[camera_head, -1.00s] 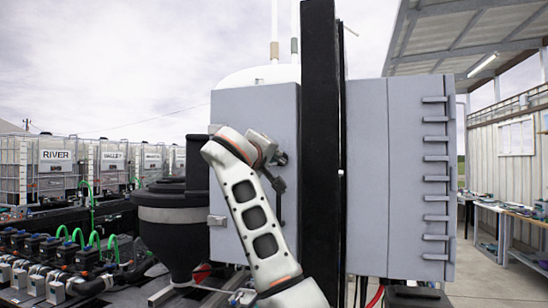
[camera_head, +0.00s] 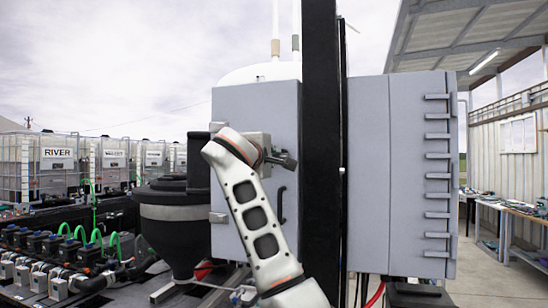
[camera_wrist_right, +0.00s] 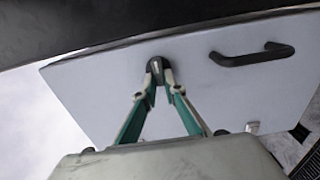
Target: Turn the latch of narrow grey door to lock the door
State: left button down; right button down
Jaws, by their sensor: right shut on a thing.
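The narrow grey door (camera_head: 230,110) stands upright and looks closed in the head view. It fills much of the right wrist view (camera_wrist_right: 110,90) as a pale panel. A small dark latch (camera_wrist_right: 158,66) sits near the door's edge in the wrist view. My right gripper (camera_wrist_right: 157,78) has its green-sided fingers converged on the latch, shut on it. In the head view the right gripper (camera_head: 284,160) is at the door's right side, partly hidden by my wrist. A dark curved handle (camera_head: 282,205) is below it; the handle also shows in the wrist view (camera_wrist_right: 252,55). My left gripper is out of view.
A black vertical post (camera_head: 321,150) stands just right of the door. A wider grey cabinet (camera_head: 390,180) with several side bars is beyond it. A black hopper (camera_head: 171,225) stands left of the door. White tanks and pumps are farther left.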

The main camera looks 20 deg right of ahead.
dwell(0.3)
jog(key=c, duration=2.1)
grip_release()
jog(key=shift+r, duration=0.1)
